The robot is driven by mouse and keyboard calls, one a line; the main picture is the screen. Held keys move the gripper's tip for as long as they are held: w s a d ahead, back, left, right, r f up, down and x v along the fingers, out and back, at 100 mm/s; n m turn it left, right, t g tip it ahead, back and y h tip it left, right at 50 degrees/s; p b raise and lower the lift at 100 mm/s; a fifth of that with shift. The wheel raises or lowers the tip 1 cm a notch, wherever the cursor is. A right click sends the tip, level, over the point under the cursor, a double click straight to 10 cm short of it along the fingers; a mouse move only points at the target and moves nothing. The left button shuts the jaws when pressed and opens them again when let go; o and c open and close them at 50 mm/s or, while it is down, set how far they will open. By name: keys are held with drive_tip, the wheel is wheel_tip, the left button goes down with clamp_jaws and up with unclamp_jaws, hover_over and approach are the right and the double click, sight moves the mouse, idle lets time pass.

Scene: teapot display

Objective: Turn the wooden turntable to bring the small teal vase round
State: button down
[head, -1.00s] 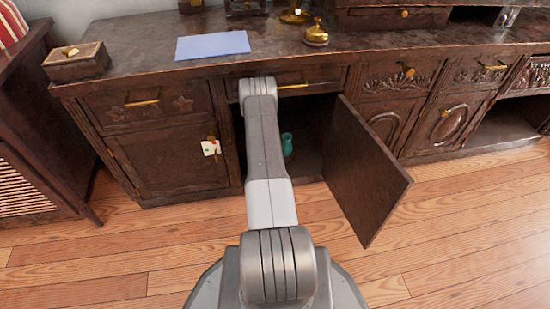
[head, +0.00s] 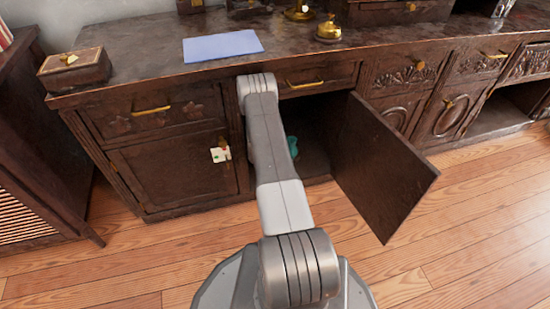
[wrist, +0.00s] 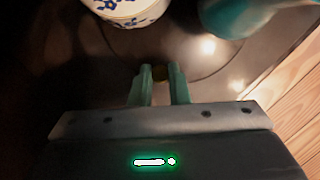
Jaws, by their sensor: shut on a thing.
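In the wrist view my gripper (wrist: 161,75) has its two green-tinted fingers close together on a small brownish knob (wrist: 161,73), low over the dark turntable (wrist: 185,52). A curved line shows on the turntable's surface. The teal vase (wrist: 243,14) is at the top right, cut off by the frame, apart from my fingers. In the head view the teal vase (head: 292,147) shows as a small patch inside the open cabinet, partly behind my arm. My arm hides the gripper and the turntable there.
A white pot with blue flowers (wrist: 128,10) stands at the top left of the wrist view, cut off. The cabinet's open door (head: 383,170) swings out right of my arm. A brass pot (head: 328,30) and a blue sheet (head: 223,45) lie on the cabinet top.

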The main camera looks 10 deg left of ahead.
idle(0.3)
drive_tip(key=c, duration=1.4)
unclamp_jaws()
drive_tip(key=p+v, duration=0.2)
drive_tip(key=v, duration=1)
drive_tip(key=shift+p, duration=0.35)
